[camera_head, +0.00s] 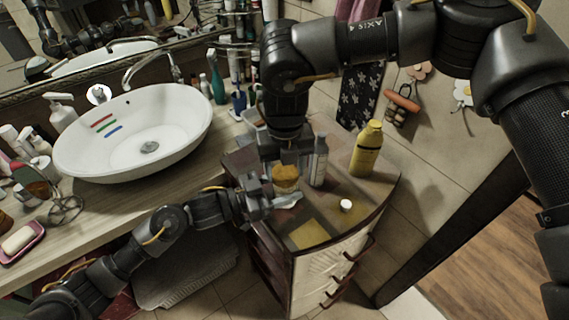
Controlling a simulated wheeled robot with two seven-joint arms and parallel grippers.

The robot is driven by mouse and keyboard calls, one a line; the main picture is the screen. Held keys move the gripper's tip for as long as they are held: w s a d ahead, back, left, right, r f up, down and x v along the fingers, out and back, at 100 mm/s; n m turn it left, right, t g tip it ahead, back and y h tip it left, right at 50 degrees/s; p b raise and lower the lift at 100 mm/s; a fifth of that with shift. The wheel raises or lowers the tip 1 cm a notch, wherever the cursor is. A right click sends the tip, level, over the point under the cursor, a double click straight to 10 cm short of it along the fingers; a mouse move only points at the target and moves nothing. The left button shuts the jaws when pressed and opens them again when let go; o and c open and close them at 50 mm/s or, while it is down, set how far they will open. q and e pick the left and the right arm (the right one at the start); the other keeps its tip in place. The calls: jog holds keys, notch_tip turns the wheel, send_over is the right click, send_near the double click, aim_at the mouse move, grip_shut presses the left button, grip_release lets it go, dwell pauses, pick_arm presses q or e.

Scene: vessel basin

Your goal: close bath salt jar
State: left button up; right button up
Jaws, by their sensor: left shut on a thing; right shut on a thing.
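The bath salt jar (286,184), with a yellow-brown upper part, is at the left side of the dark cabinet top (376,190). My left gripper (279,197) comes in low from the left and is shut on the jar's lower part. My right gripper (289,161) points down from above and is shut at the jar's top, seemingly on its lid. The fingers hide much of the jar, so I cannot tell whether the lid touches the rim.
A grey bottle (319,162) stands close to the right of the jar. A yellow bottle (367,149) is farther right, and a small white round thing (346,205) lies in front. A white basin (135,128) sits on the wooden counter at left.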

jog(key=shift+f, duration=0.25)
jog(key=shift+f, duration=0.6)
dwell(0.4)
